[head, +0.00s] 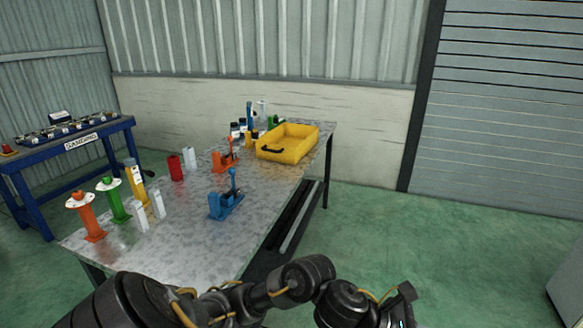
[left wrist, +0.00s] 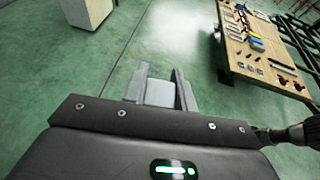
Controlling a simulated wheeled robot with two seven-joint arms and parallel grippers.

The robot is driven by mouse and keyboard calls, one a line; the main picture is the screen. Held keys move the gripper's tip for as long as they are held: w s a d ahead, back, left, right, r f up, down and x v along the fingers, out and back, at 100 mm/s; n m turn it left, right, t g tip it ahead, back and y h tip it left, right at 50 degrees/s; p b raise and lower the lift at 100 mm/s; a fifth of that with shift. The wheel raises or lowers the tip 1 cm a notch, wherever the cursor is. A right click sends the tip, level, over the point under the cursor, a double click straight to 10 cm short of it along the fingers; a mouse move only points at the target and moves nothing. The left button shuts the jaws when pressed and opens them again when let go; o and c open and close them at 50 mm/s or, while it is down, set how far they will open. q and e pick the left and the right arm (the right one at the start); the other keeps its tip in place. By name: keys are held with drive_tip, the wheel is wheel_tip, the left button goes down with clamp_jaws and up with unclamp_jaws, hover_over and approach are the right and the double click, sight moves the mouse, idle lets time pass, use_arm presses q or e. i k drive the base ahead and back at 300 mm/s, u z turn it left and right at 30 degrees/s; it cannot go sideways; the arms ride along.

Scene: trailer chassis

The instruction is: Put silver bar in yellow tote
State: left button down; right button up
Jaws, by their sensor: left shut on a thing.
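My left gripper (left wrist: 161,88) is shut on a silver bar (left wrist: 160,93), whose pale end shows between the two fingers in the left wrist view. The bar is held above the green floor, away from the metal table. In the head view my left arm crosses the bottom edge, and its fingers and the bar are out of frame. The yellow tote (head: 284,153) stands at the far right end of the table, with a black handle on its near side. Its visible inside looks empty. My right gripper is not in view.
The metal table (head: 190,235) holds a blue clamp (head: 225,205), an orange clamp (head: 225,160), a red block (head: 176,167), pale blocks (head: 142,218) and bottles behind the tote.

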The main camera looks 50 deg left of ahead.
sight(293, 145)
drive_tip(key=u, duration=0.85)
drive_tip(key=i, duration=3.35)
drive_tip(key=u, duration=0.7)
